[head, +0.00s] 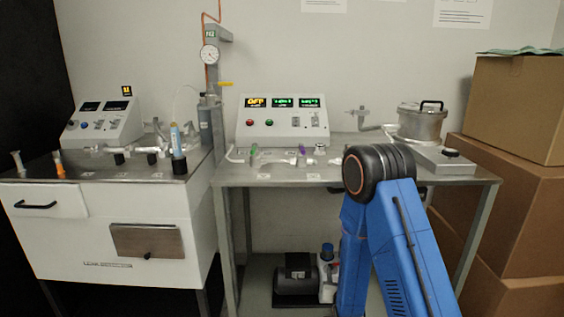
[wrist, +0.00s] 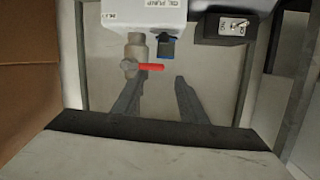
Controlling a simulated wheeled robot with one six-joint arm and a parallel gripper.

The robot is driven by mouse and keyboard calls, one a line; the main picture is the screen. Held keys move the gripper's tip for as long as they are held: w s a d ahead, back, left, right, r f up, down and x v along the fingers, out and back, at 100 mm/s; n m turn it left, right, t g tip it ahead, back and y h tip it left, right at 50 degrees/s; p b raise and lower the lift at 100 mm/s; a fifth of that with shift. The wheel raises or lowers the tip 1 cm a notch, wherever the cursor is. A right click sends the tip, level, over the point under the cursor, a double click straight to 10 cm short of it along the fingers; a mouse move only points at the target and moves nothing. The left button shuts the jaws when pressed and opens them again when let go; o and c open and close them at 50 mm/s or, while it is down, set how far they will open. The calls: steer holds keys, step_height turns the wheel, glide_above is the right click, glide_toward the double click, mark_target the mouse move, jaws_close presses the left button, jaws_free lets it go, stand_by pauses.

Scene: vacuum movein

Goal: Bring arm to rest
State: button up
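My blue arm (head: 408,240) with its black joint (head: 378,168) stands in front of the right bench in the head view. My gripper is out of sight in the head view. In the wrist view my gripper (wrist: 158,82) shows two dark fingers apart, with nothing held between them. A valve with a red handle (wrist: 148,67) and a blue cap (wrist: 168,48) appear beyond the fingertips. I cannot tell whether a finger touches the valve.
Metal bench (head: 300,178) carries a control box (head: 283,122) and a metal pot (head: 421,122). A pump (head: 297,280) stands underneath. A white cabinet (head: 100,235) is left; cardboard boxes (head: 515,105) are stacked right. The wrist view shows a switch box (wrist: 232,27).

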steer(key=s+d+r+g+y, duration=0.1)
steer(key=s+r+g, duration=0.2)
steer(key=s+r, duration=0.55)
steer(key=s+d+r+g+y, duration=0.1)
steer(key=s+r+g, duration=0.25)
steer(key=r, duration=0.95)
steer(key=s+d+r+n+g, duration=0.1)
steer(key=s+r, duration=0.3)
steer(key=s, duration=1.2)
steer(key=s+d+r+n+g, duration=0.1)
steer(key=s+d+r+g, duration=0.2)
steer(key=s, duration=1.3)
steer(key=shift+d+r+h, duration=0.3)
steer(key=shift+d+r, duration=0.4)
steer(key=shift+d, duration=0.1)
steer(key=shift+c, duration=0.4)
